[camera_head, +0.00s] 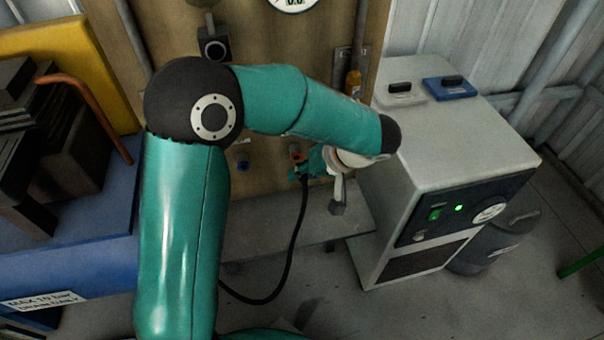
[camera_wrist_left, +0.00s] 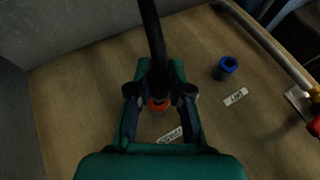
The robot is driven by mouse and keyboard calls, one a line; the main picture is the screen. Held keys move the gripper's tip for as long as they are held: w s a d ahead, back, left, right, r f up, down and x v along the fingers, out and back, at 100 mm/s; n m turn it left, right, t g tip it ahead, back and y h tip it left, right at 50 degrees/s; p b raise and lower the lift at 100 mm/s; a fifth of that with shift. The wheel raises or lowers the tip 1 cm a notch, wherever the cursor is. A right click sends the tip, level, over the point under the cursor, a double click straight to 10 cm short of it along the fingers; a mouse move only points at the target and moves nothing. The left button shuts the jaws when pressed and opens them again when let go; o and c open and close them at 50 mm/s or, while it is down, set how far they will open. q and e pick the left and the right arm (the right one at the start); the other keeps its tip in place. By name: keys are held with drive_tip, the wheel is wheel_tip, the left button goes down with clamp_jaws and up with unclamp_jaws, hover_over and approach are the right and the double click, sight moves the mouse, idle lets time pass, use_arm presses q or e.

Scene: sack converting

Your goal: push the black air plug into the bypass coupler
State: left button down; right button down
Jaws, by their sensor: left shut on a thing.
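My left gripper (camera_head: 302,168) is at the brown board and shut on the black air plug (camera_wrist_left: 159,76), whose black hose (camera_head: 293,240) hangs down in a loop. In the left wrist view the left gripper's fingers (camera_wrist_left: 160,92) close on the plug from both sides. I cannot tell whether plug and coupler touch. A blue coupler (camera_wrist_left: 225,68) is on the board to one side, also in the head view (camera_head: 243,165). My right gripper is out of view.
Small white labels (camera_wrist_left: 236,97) by the couplers are too blurred to read. A grey cabinet (camera_head: 440,140) with a green light stands right of the board, close to my left wrist. A blue bench (camera_head: 70,255) with dark stacks is at left.

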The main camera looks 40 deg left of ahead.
use_arm(q)
drive_tip(key=shift+w+a, duration=0.7)
drive_tip(key=shift+a, duration=0.15)
idle(0.7)
drive_tip(key=c, duration=1)
unclamp_jaws()
drive_tip(key=shift+d, duration=0.1)
